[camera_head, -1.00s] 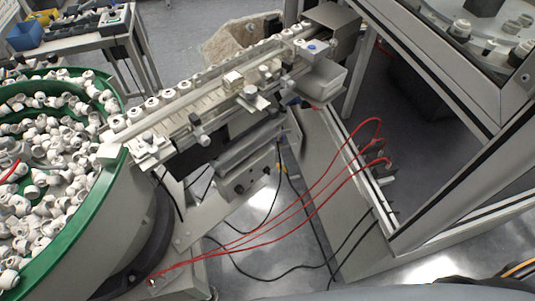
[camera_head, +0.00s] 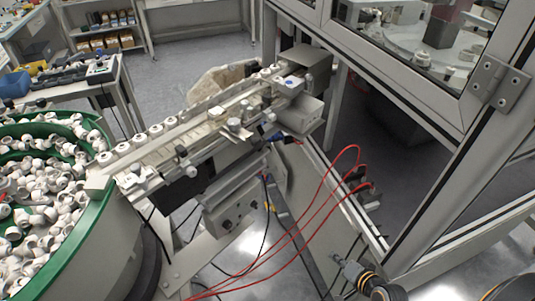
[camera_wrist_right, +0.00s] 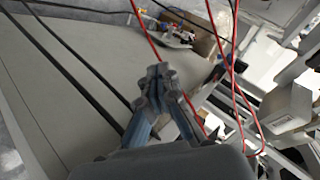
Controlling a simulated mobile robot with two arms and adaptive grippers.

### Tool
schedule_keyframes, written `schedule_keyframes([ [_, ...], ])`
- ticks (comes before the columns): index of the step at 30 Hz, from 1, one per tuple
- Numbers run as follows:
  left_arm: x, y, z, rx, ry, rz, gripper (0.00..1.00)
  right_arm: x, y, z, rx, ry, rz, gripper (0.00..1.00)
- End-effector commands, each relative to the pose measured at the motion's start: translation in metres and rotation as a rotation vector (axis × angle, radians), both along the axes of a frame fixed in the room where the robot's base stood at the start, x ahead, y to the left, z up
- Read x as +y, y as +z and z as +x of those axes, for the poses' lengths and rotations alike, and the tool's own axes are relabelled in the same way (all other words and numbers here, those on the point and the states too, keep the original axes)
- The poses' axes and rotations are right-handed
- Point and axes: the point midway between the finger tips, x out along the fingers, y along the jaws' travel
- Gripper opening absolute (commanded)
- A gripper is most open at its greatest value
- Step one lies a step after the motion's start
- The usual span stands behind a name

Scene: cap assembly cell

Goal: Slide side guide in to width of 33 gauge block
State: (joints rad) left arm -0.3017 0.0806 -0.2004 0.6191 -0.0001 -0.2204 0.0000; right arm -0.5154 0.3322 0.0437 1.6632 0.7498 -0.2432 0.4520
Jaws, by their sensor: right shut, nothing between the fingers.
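The feed track (camera_head: 165,145) runs diagonally from the green-rimmed bowl up to the grey box at its far end. Several white caps stand in a row along its far side. The side guide (camera_head: 190,160) appears as a pale rail with clamp knobs along the near side. A small pale block is on the track's upper half; I cannot tell whether it is the 33 gauge block. My right gripper (camera_head: 338,260) is at the lower right, well apart from the track. In the right wrist view its fingers (camera_wrist_right: 160,78) are shut and empty. My left gripper is out of view.
The bowl (camera_head: 95,225) full of white caps stands at the left. Red hoses (camera_head: 320,205) and black cables hang between the track stand and the framed cabinet (camera_head: 440,190) on the right. They also pass close to the right gripper in the wrist view.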

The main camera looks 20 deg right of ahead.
Motion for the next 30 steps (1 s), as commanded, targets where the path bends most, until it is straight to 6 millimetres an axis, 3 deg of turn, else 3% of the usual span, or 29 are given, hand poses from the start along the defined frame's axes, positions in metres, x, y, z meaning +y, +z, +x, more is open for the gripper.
schedule_keyframes([
  [1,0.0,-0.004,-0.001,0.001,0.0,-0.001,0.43,0.002,0.042,0.016,-0.077,-0.016,0.073,0.0],
  [6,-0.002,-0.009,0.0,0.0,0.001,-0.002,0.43,0.031,0.182,0.042,-0.284,-0.014,0.364,0.0],
  [9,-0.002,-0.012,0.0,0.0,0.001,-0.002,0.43,0.057,0.256,0.038,-0.364,0.033,0.527,0.0],
  [13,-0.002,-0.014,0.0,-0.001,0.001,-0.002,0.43,0.088,0.326,0.024,-0.414,0.103,0.688,0.0],
  [15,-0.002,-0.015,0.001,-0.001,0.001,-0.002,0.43,0.1,0.348,0.016,-0.425,0.132,0.744,0.0],
  [18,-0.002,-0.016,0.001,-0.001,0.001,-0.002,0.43,0.109,0.365,0.01,-0.432,0.155,0.786,0.0],
  [23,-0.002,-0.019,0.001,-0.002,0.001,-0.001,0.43,0.113,0.37,0.014,-0.439,0.165,0.799,0.0],
  [30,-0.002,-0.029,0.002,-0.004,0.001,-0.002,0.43,0.123,0.371,0.035,-0.442,0.159,0.797,0.0],
])
